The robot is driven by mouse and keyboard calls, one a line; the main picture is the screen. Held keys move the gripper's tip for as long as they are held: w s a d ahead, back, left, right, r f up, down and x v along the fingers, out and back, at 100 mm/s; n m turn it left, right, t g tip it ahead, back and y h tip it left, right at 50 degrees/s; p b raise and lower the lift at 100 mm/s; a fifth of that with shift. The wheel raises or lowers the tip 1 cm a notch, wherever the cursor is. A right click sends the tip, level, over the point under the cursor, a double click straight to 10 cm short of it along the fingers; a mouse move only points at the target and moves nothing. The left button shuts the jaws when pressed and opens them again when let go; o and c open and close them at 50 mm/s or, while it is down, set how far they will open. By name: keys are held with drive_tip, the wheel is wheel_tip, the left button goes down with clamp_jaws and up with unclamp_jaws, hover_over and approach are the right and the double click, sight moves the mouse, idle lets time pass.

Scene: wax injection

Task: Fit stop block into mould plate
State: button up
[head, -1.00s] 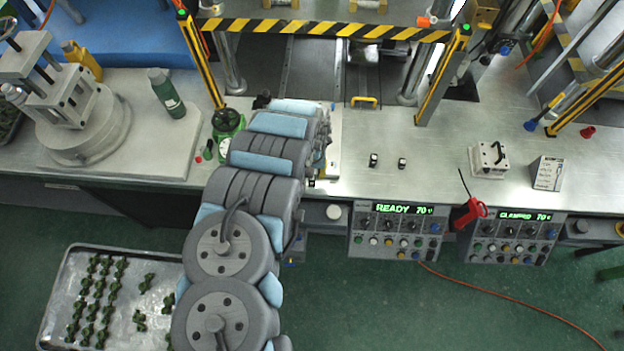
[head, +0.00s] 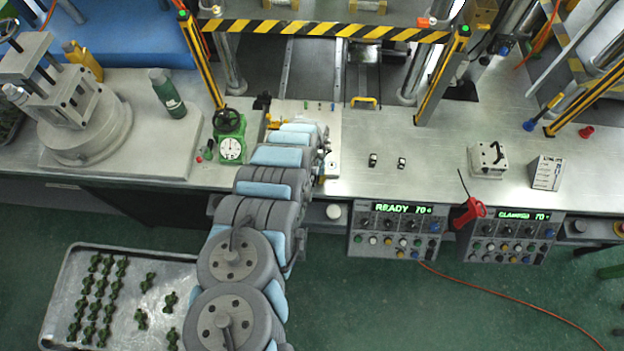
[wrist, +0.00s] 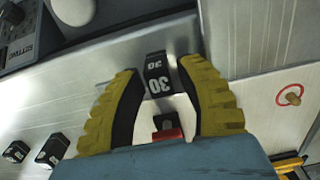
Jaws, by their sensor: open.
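A black stop block (wrist: 158,75) marked 30 shows in the wrist view, between the tips of my gripper (wrist: 158,68). The yellow ribbed fingers are apart, one on each side of it, with a gap to the left finger; contact on the right is unclear. A small red and black part (wrist: 168,128) lies nearer the palm, between the fingers. The pale mould plate (head: 333,135) is on the bench in the head view, partly hidden by my arm. My gripper is hidden there. I cannot tell whether the block sits in the plate.
Two small black blocks stand on the bench, left (head: 373,160) and right (head: 402,163). A green gauge (head: 231,149) stands left of my arm. A control box (head: 396,231) reads READY 70. A brass pin (wrist: 291,97) in a red ring shows on the right in the wrist view.

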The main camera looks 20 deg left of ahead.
drive_tip(key=shift+c, duration=0.5)
clamp_jaws()
